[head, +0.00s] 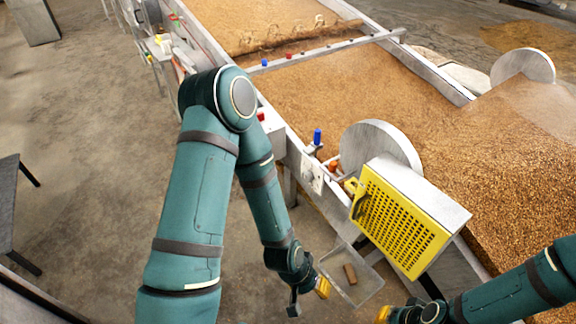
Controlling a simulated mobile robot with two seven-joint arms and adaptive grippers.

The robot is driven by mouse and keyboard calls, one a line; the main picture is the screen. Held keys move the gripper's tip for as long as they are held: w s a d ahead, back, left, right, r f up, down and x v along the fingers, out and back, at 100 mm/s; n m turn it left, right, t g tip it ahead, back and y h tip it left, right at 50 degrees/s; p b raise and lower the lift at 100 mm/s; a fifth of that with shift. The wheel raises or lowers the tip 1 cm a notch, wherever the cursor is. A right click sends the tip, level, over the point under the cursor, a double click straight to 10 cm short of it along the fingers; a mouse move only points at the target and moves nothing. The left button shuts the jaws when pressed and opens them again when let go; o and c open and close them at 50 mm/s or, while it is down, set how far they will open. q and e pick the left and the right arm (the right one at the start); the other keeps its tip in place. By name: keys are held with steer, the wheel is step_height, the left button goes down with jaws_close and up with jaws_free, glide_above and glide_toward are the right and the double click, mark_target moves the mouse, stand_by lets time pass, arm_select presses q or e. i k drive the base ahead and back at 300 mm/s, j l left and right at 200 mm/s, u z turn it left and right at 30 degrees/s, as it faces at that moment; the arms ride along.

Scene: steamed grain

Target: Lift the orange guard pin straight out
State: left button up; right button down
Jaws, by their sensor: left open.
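A small orange piece (333,166), which looks like the guard pin, sits on the machine's side by the grey disc, above the yellow perforated guard (400,222). It is too small to tell how it is seated. My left gripper (308,298) hangs low, below and left of the guard, pointing down. Its fingers are apart with nothing between them, clear of the orange piece. My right gripper (384,315) shows only partly at the bottom edge, below the guard; its fingers cannot be made out.
A clear tray (372,287) holding a brown block (350,274) is right beside my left gripper. A blue knob (317,137) stands up left of the grey disc (378,142). The grain bed (340,100) stretches behind. The floor on the left is mostly clear.

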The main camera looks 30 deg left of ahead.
mark_target(332, 167)
steer(key=u, duration=0.5)
steer(key=k, duration=0.25)
steer(key=k+z, duration=0.2)
steer(key=z, duration=0.15)
steer(key=k+l+z, duration=0.1)
steer(key=z, duration=1.85)
steer(key=j, duration=0.6)
steer(key=k+j, duration=0.15)
steer(key=j, duration=0.45)
steer(key=j+z, duration=0.1)
steer(key=j, duration=0.5)
steer(key=k+j, duration=0.1)
steer(key=j, duration=0.45)
steer(key=k+j, duration=0.1)
steer(key=j, duration=0.5)
